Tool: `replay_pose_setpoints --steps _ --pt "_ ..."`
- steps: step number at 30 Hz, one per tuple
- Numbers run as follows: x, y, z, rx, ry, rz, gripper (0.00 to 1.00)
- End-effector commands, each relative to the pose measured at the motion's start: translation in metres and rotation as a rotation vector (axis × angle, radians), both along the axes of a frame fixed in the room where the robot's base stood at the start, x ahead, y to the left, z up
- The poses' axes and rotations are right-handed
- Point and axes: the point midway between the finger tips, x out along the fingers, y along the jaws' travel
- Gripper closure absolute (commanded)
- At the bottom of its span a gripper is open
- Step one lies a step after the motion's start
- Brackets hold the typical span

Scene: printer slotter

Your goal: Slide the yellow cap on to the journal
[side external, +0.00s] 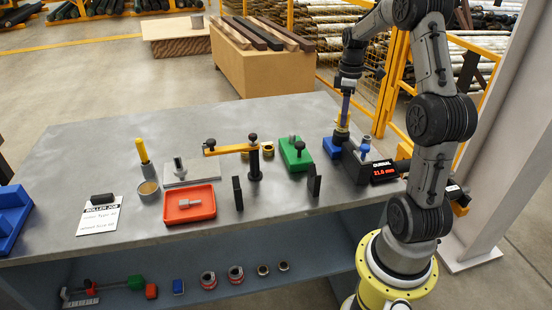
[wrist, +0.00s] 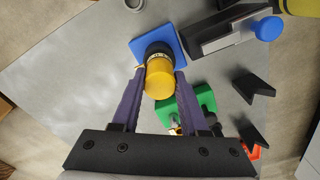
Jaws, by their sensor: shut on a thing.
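My gripper (side external: 343,122) points down at the back right of the bench. In the wrist view its two purple fingers (wrist: 160,82) are shut on the yellow cap (wrist: 159,80). A dark round part, which looks like the journal (wrist: 157,48), shows just beyond the cap, with a thin light band between them. It stands over a blue block (wrist: 143,43), also seen in the side view (side external: 330,147). The cap looks nearly in line with the dark part. I cannot tell how far the cap is over it. In the side view the cap is small and partly hidden.
Close by are a green block (side external: 295,153), a dark fixture with a blue knob (side external: 364,150) and a red-lit display (side external: 384,172). An orange clamp arm (side external: 230,149), black upright plates (side external: 314,183) and a red tray (side external: 190,204) stand left.

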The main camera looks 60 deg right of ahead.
Motion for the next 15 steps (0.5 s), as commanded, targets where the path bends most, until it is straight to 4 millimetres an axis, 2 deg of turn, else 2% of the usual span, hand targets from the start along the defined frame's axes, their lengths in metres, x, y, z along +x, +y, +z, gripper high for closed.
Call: replay_pose_setpoints --steps 6,7,12,15 --pt "-0.0003 0.0004 -0.0021 0.002 0.001 0.000 1.00" --pt "-0.0002 0.0004 -0.0021 0.002 0.001 0.000 0.51" --pt "-0.0002 0.0003 -0.0019 0.002 0.001 0.000 0.21" --pt "-0.0002 0.0002 -0.0017 0.001 0.001 0.000 0.21"
